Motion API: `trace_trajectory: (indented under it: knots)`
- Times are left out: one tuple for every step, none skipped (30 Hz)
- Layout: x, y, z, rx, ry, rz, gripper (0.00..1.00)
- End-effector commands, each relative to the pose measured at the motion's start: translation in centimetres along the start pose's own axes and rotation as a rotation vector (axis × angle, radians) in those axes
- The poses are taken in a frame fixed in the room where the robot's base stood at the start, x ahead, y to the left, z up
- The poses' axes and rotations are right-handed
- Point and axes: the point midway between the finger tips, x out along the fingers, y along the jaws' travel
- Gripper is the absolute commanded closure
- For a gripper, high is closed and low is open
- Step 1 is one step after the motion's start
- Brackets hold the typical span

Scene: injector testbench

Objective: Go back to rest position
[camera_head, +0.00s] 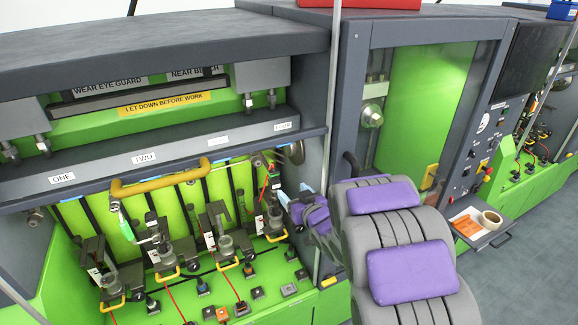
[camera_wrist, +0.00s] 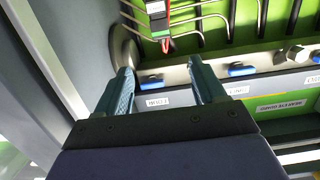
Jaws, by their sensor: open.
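My gripper (camera_head: 292,196) is at the right end of the green injector bench in the head view, beside the last station. In the wrist view its two blue-grey fingers (camera_wrist: 160,82) are apart with nothing between them. My arm, grey with purple pads, reaches in from the lower right of the head view. A red and black connector (camera_wrist: 160,22) shows beyond the fingers in the wrist view. It appears apart from them. The gripper's underside is hidden in the head view.
Several injector stations (camera_head: 225,245) with a yellow handle bar (camera_head: 180,181) fill the bench to the left. A thin grey post (camera_head: 331,110) stands close to my arm. A green-windowed cabinet (camera_head: 425,105) is behind it. Open floor is at right.

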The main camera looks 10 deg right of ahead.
Motion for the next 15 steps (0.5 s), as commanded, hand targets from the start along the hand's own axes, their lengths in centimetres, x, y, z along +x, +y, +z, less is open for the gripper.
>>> trace_trajectory:
  knots:
    - [0.0,-0.1,0.0,0.000,-0.001,0.000,0.31]
    - [0.0,0.0,0.1,-0.001,-0.004,0.002,0.31]
    - [-0.1,0.1,0.2,-0.003,-0.012,0.007,0.31]
    - [-0.2,0.3,0.4,-0.005,-0.021,0.014,0.31]
    - [-0.4,0.5,0.6,-0.008,-0.033,0.023,0.31]
    - [-0.7,0.8,1.0,-0.013,-0.057,0.039,0.31]
    - [-1.1,1.2,1.3,-0.018,-0.082,0.054,0.31]
    - [-1.5,1.5,1.6,-0.023,-0.105,0.071,0.31]
    - [-2.2,2.1,2.3,-0.028,-0.148,0.099,0.31]
    - [-2.8,2.5,2.9,-0.031,-0.183,0.120,0.31]
    - [-3.5,2.8,3.4,-0.035,-0.219,0.142,0.31]
    - [-4.5,3.2,4.0,-0.036,-0.269,0.171,0.31]
    - [-5.3,3.5,4.7,-0.035,-0.310,0.192,0.31]
    - [-6.1,3.7,5.3,-0.034,-0.346,0.211,0.31]
    - [-7.3,4.0,6.0,-0.031,-0.396,0.236,0.31]
